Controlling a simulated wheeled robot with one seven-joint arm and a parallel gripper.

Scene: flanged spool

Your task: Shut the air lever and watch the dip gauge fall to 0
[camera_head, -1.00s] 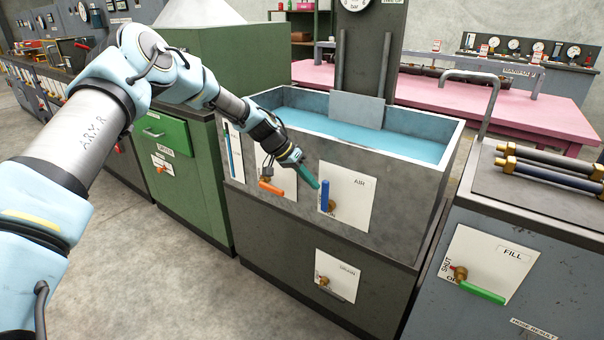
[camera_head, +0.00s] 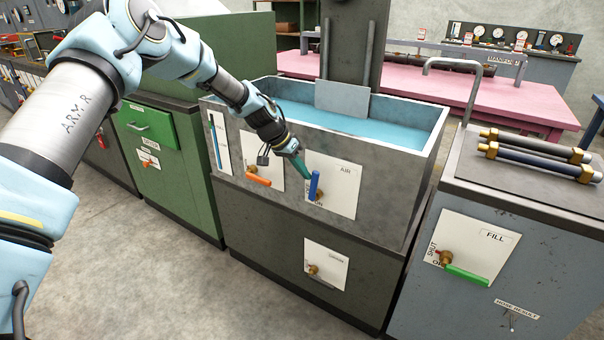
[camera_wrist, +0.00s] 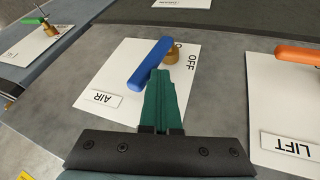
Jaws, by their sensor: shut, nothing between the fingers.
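The blue air lever (camera_head: 314,186) stands roughly upright on the white AIR plate (camera_head: 343,190) on the tank's front. In the wrist view the lever (camera_wrist: 149,63) runs slantwise from its brass pivot (camera_wrist: 172,55), beside the word OFF. My gripper (camera_head: 306,177) is shut and empty. Its teal fingers come down from the upper left and their tips are at the lever's side. In the wrist view the fingertips (camera_wrist: 160,75) lie against or very near the lever; I cannot tell whether they touch. The dip gauge's dial cannot be made out in the current views.
The orange lift lever (camera_head: 258,180) is just left of the air plate. The drain plate (camera_head: 326,265) is below. The tank (camera_head: 388,156) holds blue water. At right is a cabinet with a green fill lever (camera_head: 467,275). Bare floor (camera_head: 230,290) lies in front.

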